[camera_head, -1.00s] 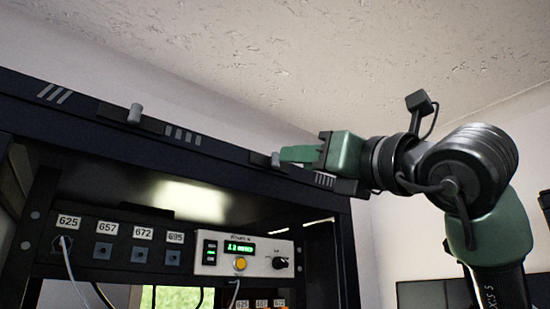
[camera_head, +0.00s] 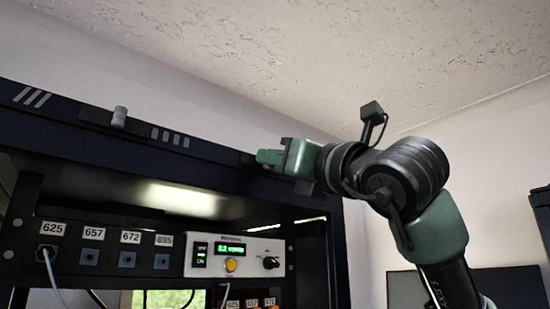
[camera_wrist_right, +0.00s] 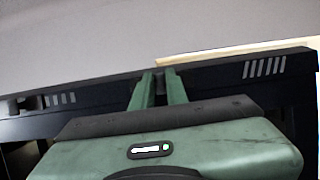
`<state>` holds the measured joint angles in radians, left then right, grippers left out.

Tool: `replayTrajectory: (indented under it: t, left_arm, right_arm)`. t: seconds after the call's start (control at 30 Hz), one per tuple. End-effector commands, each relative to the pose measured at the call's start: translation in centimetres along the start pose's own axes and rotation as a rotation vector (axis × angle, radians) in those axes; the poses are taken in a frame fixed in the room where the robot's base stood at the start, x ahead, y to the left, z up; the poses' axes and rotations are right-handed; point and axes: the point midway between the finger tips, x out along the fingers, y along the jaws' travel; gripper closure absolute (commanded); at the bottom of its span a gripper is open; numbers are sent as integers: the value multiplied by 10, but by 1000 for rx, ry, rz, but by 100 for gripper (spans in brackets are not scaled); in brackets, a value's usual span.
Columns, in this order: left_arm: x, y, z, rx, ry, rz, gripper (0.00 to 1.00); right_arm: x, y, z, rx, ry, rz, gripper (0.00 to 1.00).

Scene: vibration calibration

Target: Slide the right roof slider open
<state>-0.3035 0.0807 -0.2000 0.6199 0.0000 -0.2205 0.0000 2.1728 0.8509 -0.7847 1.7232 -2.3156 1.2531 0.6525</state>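The right roof slider sits on the dark top beam of the rack. Its knob showed just left of the fingertips earlier and is now hidden behind my right gripper (camera_head: 260,157). The right gripper's green fingers are at the beam's front face, at the slider's place. In the right wrist view the two fingers (camera_wrist_right: 160,82) point at the beam with a narrow dark gap between them; whether they grip the knob does not show. The left slider's grey knob (camera_head: 119,117) stands further left on the beam. My left gripper is not in view.
The rack's beam (camera_head: 215,152) carries grey stripe marks (camera_head: 170,137). Below it are numbered sockets (camera_head: 126,258) and a white control box (camera_head: 235,255) with a lit green display. Free room lies above the beam. A dark monitor (camera_head: 510,287) is at lower right.

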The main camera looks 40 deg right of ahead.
Motion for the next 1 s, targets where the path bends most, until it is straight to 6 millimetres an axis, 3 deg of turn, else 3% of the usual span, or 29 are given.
replayTrajectory:
  t: [1.0]
  left_arm:
    - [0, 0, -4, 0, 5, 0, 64]
  right_arm:
    - [0, 0, -1, 0, 3, 0, 100]
